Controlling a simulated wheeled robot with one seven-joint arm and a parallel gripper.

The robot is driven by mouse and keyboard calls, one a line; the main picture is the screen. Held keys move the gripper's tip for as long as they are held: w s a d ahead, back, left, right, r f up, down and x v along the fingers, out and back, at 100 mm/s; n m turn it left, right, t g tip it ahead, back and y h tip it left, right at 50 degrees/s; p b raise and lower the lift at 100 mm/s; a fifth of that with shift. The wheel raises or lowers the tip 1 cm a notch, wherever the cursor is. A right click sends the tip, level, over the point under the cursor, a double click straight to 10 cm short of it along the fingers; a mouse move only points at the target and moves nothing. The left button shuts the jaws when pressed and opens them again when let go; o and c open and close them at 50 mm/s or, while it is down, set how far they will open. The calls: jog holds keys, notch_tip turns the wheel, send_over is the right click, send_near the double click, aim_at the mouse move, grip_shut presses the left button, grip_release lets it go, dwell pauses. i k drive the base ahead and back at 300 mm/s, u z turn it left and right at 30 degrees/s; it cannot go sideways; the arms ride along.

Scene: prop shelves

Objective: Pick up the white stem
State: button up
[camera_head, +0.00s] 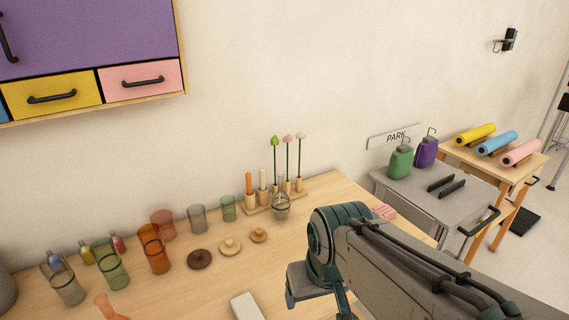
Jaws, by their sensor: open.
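The white stem (299,153) stands upright in a small wooden rack (258,209) on the wooden table, near the wall. It has a pale bud on a thin dark stalk and is the rightmost of three stems. A pink-budded stem (288,155) and a green-budded stem (275,155) stand just left of it. My arm comes in from the lower right, in front of and below the rack, apart from the stems. My gripper's fingers do not show; the arm's end runs out of the bottom of the picture.
An orange candle-like stick (249,183) and pale sticks share the rack. A round glass vessel (281,207) stands in front of it. Several tinted glasses, including an orange one (154,250), and wooden lids (230,246) stand left. A grey cart (430,196) stands right.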

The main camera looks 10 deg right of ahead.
aim_at(301, 135)
jog(key=u, duration=2.75)
jog(key=k, duration=1.9)
jog(key=z, duration=2.25)
jog(key=i, duration=1)
jog(key=u, duration=0.05)
